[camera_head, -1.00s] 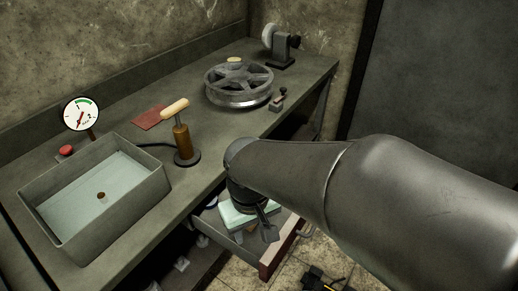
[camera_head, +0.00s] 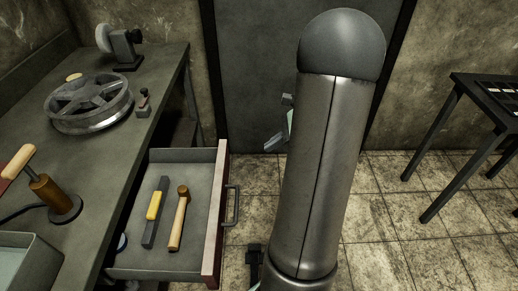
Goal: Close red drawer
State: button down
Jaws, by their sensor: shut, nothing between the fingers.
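The red drawer (camera_head: 214,215) is pulled out from under the workbench, its red front facing right with a dark handle (camera_head: 233,205) on it. Inside the grey tray lie a hammer-like tool with a wooden handle (camera_head: 179,218) and a dark bar with a yellow part (camera_head: 155,210). My gripper (camera_head: 272,145) shows only in part, at the left edge of my upright arm. It is shut and empty, beyond and to the right of the drawer front, apart from it. The rest of it is hidden behind my arm.
The workbench (camera_head: 120,140) at left carries a spoked wheel casting (camera_head: 90,102), a grinder-like machine (camera_head: 121,45) and a wooden-handled tool (camera_head: 50,190). A dark table (camera_head: 485,95) stands at right. Tiled floor (camera_head: 400,230) is open between.

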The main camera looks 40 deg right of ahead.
jog(key=x, duration=0.3)
jog(key=a+r+x, duration=0.1)
jog(key=x, duration=0.7)
jog(key=shift+w+a+r, duration=0.2)
jog(key=shift+w+a, duration=0.2)
jog(key=shift+w, duration=0.1)
jog(key=shift+w+a, duration=0.3)
jog(key=shift+a, duration=0.05)
